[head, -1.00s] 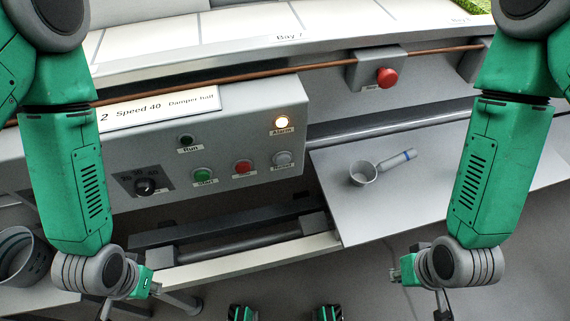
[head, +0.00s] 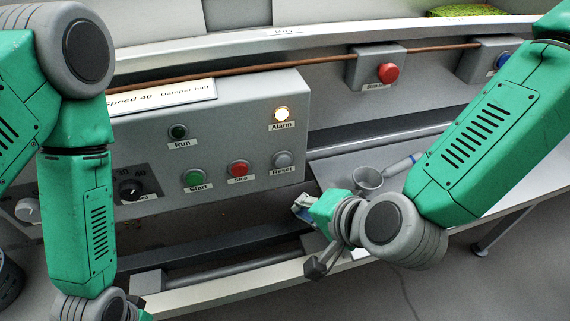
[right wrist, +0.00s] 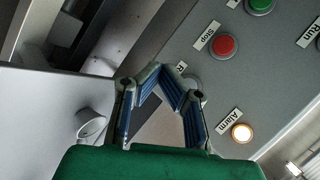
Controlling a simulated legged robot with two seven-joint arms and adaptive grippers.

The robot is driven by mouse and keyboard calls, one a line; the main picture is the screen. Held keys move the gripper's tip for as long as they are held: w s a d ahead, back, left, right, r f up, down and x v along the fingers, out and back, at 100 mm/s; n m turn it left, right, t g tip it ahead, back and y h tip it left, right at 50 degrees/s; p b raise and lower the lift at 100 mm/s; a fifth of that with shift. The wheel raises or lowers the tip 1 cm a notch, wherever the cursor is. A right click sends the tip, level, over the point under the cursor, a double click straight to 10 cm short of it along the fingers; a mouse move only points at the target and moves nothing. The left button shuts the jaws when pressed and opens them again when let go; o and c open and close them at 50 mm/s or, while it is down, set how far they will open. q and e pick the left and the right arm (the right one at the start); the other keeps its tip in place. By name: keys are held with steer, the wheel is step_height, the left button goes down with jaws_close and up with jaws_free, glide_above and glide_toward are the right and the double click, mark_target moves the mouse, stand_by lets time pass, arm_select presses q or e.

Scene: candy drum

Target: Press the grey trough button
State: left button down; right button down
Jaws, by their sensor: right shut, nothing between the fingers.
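A grey button (head: 283,159) labelled Reset sits at the lower right of the grey control panel (head: 235,110). In the right wrist view the grey button (right wrist: 194,82) is partly hidden behind a finger. My right gripper (head: 303,208) is shut and empty, below the button and a little to its right in the head view. I cannot tell whether it touches the panel. In the right wrist view its blue-padded fingers (right wrist: 170,72) meet in front of the panel edge. My left gripper's fingers are out of the picture below the left arm.
A red Stop button (head: 239,169), a green Start button (head: 193,181) and a lit Alarm lamp (head: 281,114) are close by. A red button (head: 388,73) and a blue button (head: 502,60) sit further right. A grey scoop (head: 368,180) lies on the shelf behind my right arm.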

mark_target(283, 161)
steer(key=shift+w+a, duration=0.1)
steer(key=shift+w+a, duration=0.45)
steer(key=shift+w, duration=0.9)
steer(key=shift+w+a, duration=0.45)
steer(key=shift+w, duration=0.95)
steer(key=shift+w+a, duration=0.45)
steer(key=shift+w, duration=0.9)
steer(key=shift+w+p, duration=0.1)
steer(key=shift+p, duration=0.2)
steer(key=shift+w+a+r, duration=0.1)
steer(key=shift+w, duration=0.15)
